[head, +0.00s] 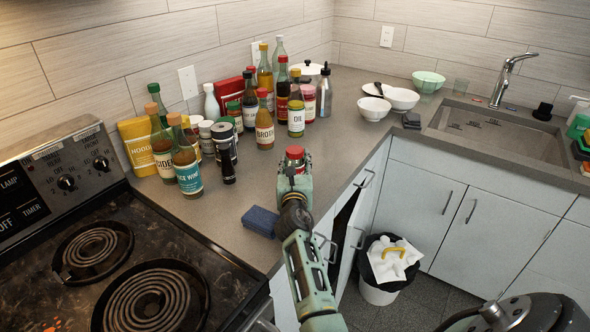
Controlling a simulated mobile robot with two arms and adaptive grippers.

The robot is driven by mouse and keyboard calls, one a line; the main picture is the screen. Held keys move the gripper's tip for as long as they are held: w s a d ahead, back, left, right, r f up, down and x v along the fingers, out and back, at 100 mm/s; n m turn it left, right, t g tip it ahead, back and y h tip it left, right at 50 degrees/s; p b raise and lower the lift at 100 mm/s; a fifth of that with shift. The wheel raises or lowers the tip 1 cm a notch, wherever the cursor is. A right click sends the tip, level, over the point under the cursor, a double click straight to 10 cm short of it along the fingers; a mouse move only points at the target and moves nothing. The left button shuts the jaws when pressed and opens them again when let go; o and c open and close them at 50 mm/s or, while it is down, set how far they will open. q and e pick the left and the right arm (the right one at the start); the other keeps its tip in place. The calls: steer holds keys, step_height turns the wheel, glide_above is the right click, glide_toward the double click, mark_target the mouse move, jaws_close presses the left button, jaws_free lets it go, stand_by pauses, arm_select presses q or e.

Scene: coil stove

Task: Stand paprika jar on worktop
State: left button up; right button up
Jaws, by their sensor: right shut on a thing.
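A jar with a red lid (294,153), likely the paprika jar, shows at the tip of my right gripper (294,168). The gripper is shut on it, and the fingers and wrist hide most of its body and its label. The jar's lid points up, over the front part of the grey worktop (225,207). I cannot tell whether its base touches the worktop. My left gripper is not in view.
Several bottles and jars crowd the back wall, including a broth bottle (265,128) and an oil jar (296,118). A blue sponge (260,221) lies left of my right arm. The coil stove (150,285) is at left, the sink (495,135) at right. Worktop around the jar is bare.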

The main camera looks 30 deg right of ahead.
steer(key=shift+f, duration=0.2)
steer(key=o, duration=1.4)
steer(key=shift+c, duration=0.2)
